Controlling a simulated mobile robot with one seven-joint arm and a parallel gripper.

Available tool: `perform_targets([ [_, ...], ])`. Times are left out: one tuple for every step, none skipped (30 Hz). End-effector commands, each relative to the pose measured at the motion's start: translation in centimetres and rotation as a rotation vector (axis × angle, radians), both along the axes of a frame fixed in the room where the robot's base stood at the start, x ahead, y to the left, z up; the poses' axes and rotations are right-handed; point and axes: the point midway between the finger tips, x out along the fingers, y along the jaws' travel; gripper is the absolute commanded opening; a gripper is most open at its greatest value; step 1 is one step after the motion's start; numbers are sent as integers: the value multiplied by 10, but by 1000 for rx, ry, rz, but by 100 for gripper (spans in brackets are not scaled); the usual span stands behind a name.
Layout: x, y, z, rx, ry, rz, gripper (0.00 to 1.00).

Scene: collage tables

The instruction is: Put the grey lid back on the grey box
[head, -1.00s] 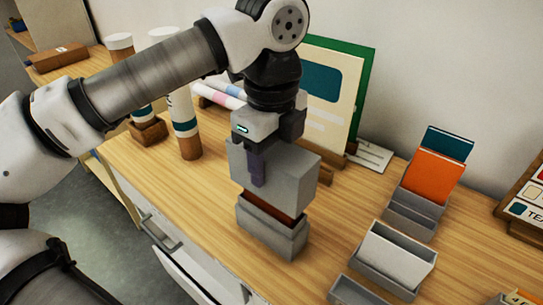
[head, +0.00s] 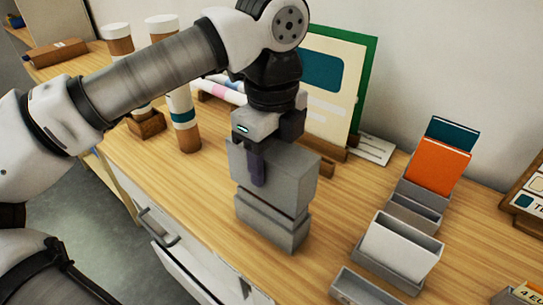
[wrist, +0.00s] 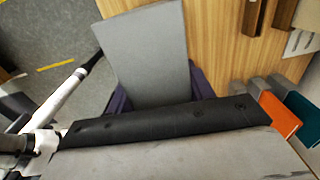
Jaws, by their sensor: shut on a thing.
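The grey lid (head: 295,182) is a tall, plain grey block held upright in my gripper (head: 262,168). One dark purple finger lies against its near face. The grey box (head: 268,228) stands on the wooden table directly below the lid. The lid's lower edge is at the box's top, with only a thin dark line between them. I cannot tell whether it is fully seated. In the wrist view the lid's flat grey top (wrist: 148,50) shows between the purple fingers; the box is hidden there.
Grey card holders (head: 398,252) with white, orange and teal cards stand to the right. A green-backed board (head: 335,85) stands behind the gripper. Cork-ended tubes (head: 184,125) stand to the left. An open drawer (head: 190,275) is below the table's front edge. Bare table lies around the box.

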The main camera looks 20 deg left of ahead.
Motion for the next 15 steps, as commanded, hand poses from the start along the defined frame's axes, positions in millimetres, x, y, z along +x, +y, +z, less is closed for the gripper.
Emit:
perform_targets([
  [0, 0, -2, 0, 0, 0, 30],
  [0, 0, -3, 0, 0, 0, 30],
  [0, 0, -5, 0, 0, 0, 30],
  [0, 0, -6, 0, 0, 0, 30],
  [0, 0, -8, 0, 0, 0, 30],
  [0, 0, -9, 0, 0, 0, 30],
  [0, 0, -11, 0, 0, 0, 30],
  [0, 0, -12, 0, 0, 0, 30],
  [0, 0, -13, 0, 0, 0, 30],
  [0, 0, -15, 0, 0, 0, 30],
  [0, 0, -16, 0, 0, 0, 30],
  [0, 0, -17, 0, 0, 0, 30],
  [0, 0, -19, 0, 0, 0, 30],
  [0, 0, -20, 0, 0, 0, 30],
  [0, 0, -21, 0, 0, 0, 30],
])
